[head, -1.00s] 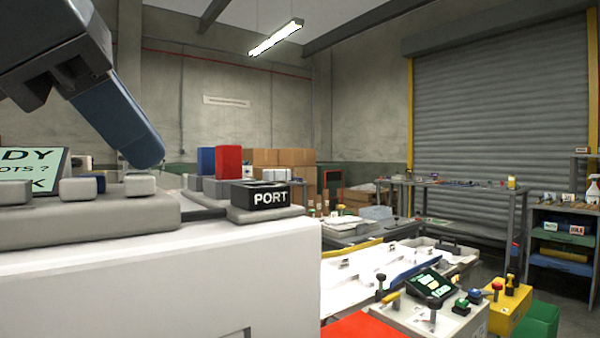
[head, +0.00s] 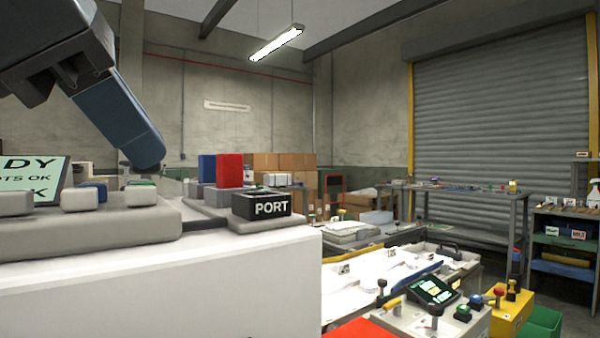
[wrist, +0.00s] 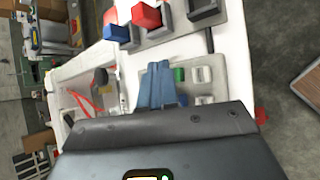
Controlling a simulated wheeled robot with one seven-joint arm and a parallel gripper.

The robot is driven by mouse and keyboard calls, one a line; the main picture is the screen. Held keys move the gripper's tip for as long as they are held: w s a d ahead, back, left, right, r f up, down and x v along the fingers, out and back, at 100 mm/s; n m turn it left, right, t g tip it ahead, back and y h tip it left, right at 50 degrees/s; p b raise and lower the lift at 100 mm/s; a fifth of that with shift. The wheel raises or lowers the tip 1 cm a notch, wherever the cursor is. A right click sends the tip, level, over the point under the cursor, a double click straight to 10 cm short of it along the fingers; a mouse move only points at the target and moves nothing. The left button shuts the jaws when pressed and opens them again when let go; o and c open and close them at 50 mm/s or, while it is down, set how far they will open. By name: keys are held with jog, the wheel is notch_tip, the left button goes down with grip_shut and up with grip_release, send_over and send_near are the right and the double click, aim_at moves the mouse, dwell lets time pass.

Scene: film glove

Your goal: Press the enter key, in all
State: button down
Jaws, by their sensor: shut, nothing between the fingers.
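My gripper (head: 150,158) has blue fingers, closed together and empty, pointing down and right over the console at upper left in the head view. A grey key panel (head: 115,222) lies below, with several pale keys (head: 140,193) and a blue key (head: 97,188). The fingertips look clear above the keys. No enter label is readable.
A dark box marked PORT (head: 262,206) and upright red (head: 229,170) and blue (head: 207,168) blocks stand on the console's right. A bench with several buttons and levers (head: 432,310) is at lower right. Grey floor shows on the wrist view's right.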

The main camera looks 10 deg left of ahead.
aim_at(132, 183)
jog(key=shift+r, duration=0.25)
jog(key=shift+r+p, duration=1.55)
jog(key=shift+r, duration=0.95)
